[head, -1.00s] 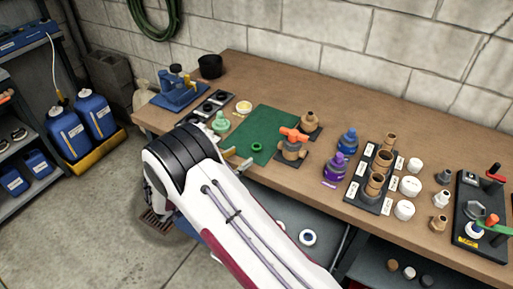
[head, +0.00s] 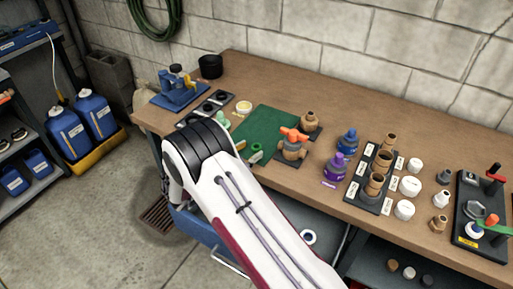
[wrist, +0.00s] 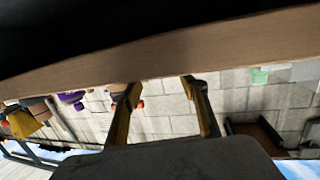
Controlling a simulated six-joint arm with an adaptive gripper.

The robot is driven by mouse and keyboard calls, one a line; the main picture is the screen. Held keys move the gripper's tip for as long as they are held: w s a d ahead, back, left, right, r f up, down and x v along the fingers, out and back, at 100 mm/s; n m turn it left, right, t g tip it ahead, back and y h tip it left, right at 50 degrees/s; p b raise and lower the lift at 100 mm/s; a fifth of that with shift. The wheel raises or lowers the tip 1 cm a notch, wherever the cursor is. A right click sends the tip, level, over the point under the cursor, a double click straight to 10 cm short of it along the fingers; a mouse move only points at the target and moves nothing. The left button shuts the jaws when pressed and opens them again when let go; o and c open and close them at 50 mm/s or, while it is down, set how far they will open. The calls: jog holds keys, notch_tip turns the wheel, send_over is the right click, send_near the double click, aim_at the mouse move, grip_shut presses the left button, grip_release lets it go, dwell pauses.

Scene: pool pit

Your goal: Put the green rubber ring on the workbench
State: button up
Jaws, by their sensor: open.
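The small green rubber ring (head: 256,147) lies on the green mat (head: 268,122) on the workbench (head: 335,115), near the mat's front edge. My gripper (head: 248,152) is at the bench's front edge, partly hidden behind my arm in the head view. Its fingertips are right beside the ring; I cannot tell whether they touch it. In the wrist view my gripper (wrist: 162,85) has its two fingers apart with nothing seen between them. The ring cannot be made out there. The bench edge (wrist: 150,55) crosses that view.
An orange-handled valve (head: 292,145) stands just right of the mat. A white ring (head: 308,237) lies below the bench top.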

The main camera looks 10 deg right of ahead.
jog(key=shift+x, duration=1.1)
jog(key=c, duration=0.9)
